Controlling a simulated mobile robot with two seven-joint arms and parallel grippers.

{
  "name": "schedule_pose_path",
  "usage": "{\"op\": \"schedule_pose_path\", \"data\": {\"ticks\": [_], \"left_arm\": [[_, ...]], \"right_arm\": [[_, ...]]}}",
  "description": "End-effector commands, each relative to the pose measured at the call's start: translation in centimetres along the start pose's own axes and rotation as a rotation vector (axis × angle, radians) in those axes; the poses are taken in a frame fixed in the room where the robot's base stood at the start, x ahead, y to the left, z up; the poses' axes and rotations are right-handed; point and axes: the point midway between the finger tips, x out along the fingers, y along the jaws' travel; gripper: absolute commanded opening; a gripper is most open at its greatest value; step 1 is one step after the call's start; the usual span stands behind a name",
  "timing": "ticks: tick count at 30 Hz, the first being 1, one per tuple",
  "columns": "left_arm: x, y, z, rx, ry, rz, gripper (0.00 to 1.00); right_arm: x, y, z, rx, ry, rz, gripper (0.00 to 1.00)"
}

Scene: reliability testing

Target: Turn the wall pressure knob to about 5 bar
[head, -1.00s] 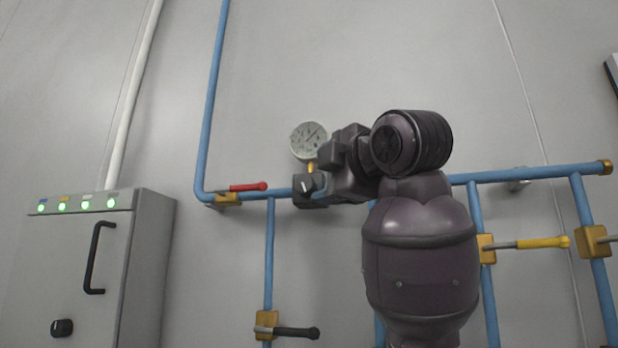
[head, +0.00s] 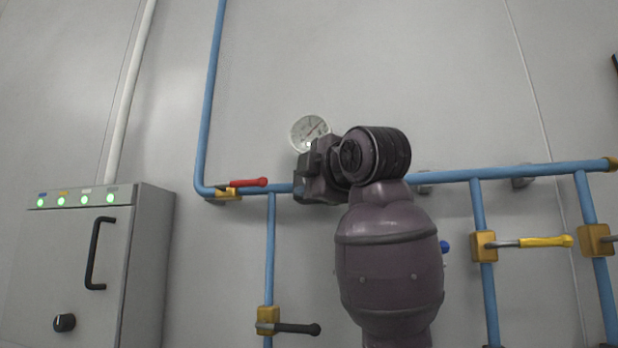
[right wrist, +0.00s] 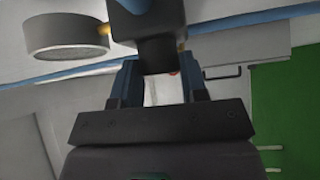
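The round white pressure gauge (head: 310,131) is on the wall above the blue pipe, its face partly covered at the bottom by my right arm. Its thin needle seems to point up right; the numbers are too small to read. My right gripper (head: 306,186) is at the regulator below the gauge and hides the knob in the head view. In the right wrist view its two fingers (right wrist: 161,80) are apart, with the end of a dark block (right wrist: 160,50), seemingly the regulator with its knob, between the tips. I cannot tell whether they touch it. My left gripper is out of view.
A red-handled valve (head: 248,183) sits on the pipe just left of the gripper. A black-handled valve (head: 288,328) is below, a yellow-handled one (head: 545,241) to the right. A grey cabinet (head: 148,270) with green lights stands at the left. The wall above is clear.

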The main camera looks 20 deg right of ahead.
Motion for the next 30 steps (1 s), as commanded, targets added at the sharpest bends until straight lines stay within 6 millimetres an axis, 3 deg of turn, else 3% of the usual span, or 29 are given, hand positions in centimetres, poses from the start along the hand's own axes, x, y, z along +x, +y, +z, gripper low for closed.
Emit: {"op": "schedule_pose_path", "data": {"ticks": [1, 4, 16, 30], "left_arm": [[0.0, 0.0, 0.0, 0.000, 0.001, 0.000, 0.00], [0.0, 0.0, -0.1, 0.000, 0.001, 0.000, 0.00], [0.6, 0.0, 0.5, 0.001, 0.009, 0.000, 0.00], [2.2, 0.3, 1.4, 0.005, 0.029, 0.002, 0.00]], "right_arm": [[0.0, 0.0, 0.0, 0.000, 0.000, -0.001, 0.31], [0.0, 0.0, 0.0, 0.000, 0.000, -0.002, 0.16], [0.0, -0.4, 0.0, 0.060, 0.001, 0.059, 0.16], [0.2, -1.0, -0.1, 0.313, 0.009, 0.309, 0.16]]}}
